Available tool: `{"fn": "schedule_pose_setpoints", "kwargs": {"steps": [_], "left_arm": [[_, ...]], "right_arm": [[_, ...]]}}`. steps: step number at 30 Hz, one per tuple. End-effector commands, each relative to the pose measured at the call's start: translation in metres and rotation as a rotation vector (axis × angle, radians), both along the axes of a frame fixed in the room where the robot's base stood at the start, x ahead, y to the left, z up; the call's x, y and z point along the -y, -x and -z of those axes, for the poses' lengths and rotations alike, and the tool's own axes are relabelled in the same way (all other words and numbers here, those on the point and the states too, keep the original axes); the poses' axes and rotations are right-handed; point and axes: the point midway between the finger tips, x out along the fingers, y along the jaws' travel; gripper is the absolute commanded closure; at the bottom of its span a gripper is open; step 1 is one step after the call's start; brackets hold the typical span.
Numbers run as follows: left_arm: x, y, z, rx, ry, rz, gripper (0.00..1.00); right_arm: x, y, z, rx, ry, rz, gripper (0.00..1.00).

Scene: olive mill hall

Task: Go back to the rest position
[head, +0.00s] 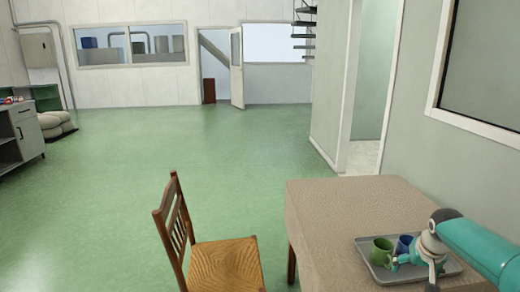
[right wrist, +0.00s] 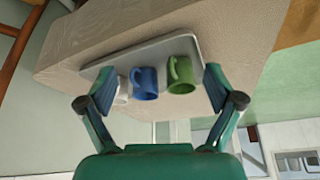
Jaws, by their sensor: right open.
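My right gripper (head: 412,272) is over the grey tray (head: 371,274) on the table at the lower right of the head view. Its fingers stand wide apart with nothing gripped between them, as the right wrist view (right wrist: 160,88) shows. A green mug (head: 381,249) and a blue mug (head: 404,243) stand on the tray. In the right wrist view the green mug (right wrist: 181,75), the blue mug (right wrist: 144,83) and a white mug (right wrist: 122,92) are in a row. One finger partly hides the white mug. My left gripper is in neither view.
The tan-topped table (head: 335,205) stands beside the right wall. A wooden chair (head: 225,265) with a woven seat is at its left. A grey cabinet (head: 22,132) and stacked sacks (head: 55,124) are at the far left. The green floor between is clear, back to an open door (head: 237,67).

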Motion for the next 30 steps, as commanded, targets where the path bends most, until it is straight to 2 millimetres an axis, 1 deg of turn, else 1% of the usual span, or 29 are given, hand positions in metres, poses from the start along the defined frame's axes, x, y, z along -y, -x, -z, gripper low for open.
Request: {"fn": "schedule_pose_setpoints", "kwargs": {"steps": [1, 2, 3, 8, 14, 17, 19, 20, 23, 24, 26, 27, 29, 30], "left_arm": [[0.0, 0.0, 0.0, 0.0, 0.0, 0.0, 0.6], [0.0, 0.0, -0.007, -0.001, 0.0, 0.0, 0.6], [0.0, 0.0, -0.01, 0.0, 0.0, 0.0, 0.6], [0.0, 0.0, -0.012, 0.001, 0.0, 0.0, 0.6], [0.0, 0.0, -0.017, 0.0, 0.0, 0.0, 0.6], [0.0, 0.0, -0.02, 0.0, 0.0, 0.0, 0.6], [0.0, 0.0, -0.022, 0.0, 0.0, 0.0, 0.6], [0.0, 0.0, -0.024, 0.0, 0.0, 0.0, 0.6], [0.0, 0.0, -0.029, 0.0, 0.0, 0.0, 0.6], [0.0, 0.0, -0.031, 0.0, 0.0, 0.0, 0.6], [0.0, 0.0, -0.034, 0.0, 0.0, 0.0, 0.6], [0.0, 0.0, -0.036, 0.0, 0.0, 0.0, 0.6], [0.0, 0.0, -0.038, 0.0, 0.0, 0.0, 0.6], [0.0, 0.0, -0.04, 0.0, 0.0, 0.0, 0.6]], "right_arm": [[-0.001, -0.001, 0.0, 0.0, 0.0, -0.001, 0.09], [-0.006, -0.002, -0.003, -0.007, -0.002, -0.01, 0.09], [-0.013, -0.003, 0.007, -0.028, -0.008, -0.021, 0.09], [-0.032, 0.007, 0.039, -0.103, -0.03, -0.055, 0.09], [-0.064, 0.03, 0.083, -0.204, -0.077, -0.1, 0.09], [-0.086, 0.045, 0.11, -0.256, -0.111, -0.13, 0.09], [-0.104, 0.06, 0.131, -0.295, -0.139, -0.154, 0.09], [-0.114, 0.068, 0.142, -0.313, -0.155, -0.165, 0.09], [-0.151, 0.103, 0.18, -0.376, -0.218, -0.208, 0.09], [-0.168, 0.122, 0.195, -0.4, -0.247, -0.225, 0.09], [-0.194, 0.154, 0.217, -0.436, -0.295, -0.247, 0.09], [-0.211, 0.176, 0.23, -0.456, -0.327, -0.256, 0.09], [-0.235, 0.213, 0.245, -0.482, -0.374, -0.265, 0.09], [-0.25, 0.239, 0.254, -0.498, -0.402, -0.266, 0.09]]}}
